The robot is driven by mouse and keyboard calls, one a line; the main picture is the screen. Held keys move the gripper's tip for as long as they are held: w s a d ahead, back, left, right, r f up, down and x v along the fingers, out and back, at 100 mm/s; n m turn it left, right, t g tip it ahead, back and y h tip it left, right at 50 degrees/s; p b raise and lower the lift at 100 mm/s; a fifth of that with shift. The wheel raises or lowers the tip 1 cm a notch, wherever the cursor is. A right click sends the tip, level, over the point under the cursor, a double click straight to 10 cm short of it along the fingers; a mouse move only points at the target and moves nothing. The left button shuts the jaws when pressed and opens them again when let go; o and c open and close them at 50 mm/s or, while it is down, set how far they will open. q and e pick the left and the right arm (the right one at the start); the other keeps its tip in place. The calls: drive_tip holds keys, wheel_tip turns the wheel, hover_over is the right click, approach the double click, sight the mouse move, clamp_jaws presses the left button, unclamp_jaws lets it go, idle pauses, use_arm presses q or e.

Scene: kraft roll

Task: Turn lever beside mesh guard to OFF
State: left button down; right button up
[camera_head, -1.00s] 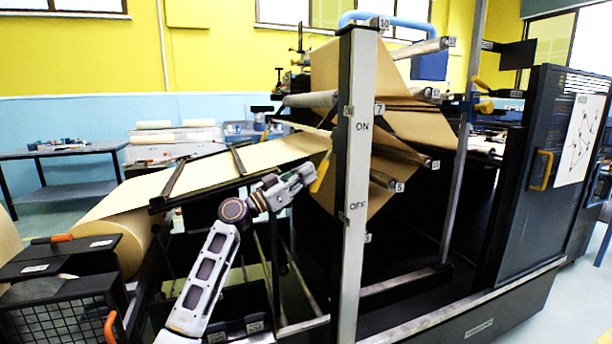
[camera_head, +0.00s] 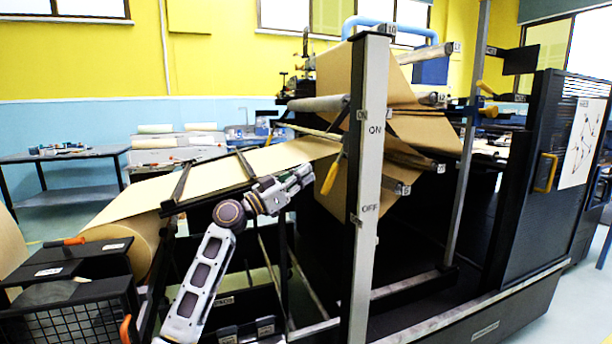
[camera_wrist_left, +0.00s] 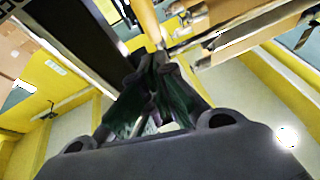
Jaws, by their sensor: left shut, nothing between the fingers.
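The yellow lever (camera_head: 333,173) hangs down and to the left beside the grey post (camera_head: 364,255), which carries ON above and OFF below. My left gripper (camera_head: 308,173) is shut and empty, just left of the lever, with a small gap in the head view. In the left wrist view the shut fingertips (camera_wrist_left: 152,62) lie close to an orange-yellow bar (camera_wrist_left: 147,22), likely the lever; I cannot tell if they touch. The mesh guard (camera_head: 75,325) is at the lower left with orange handles. My right gripper is not in view.
The kraft paper web (camera_head: 230,170) runs from the roll (camera_head: 125,230) up to rollers behind the post. A dark cabinet (camera_head: 535,190) with a yellow handle stands at the right. Black frame bars lie close around my left forearm.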

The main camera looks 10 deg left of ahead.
use_arm(q)
drive_tip(key=v, duration=0.9)
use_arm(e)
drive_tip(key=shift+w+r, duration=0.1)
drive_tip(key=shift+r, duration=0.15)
use_arm(q)
drive_tip(key=shift+a+r, duration=0.1)
drive_tip(key=shift+r, duration=0.05)
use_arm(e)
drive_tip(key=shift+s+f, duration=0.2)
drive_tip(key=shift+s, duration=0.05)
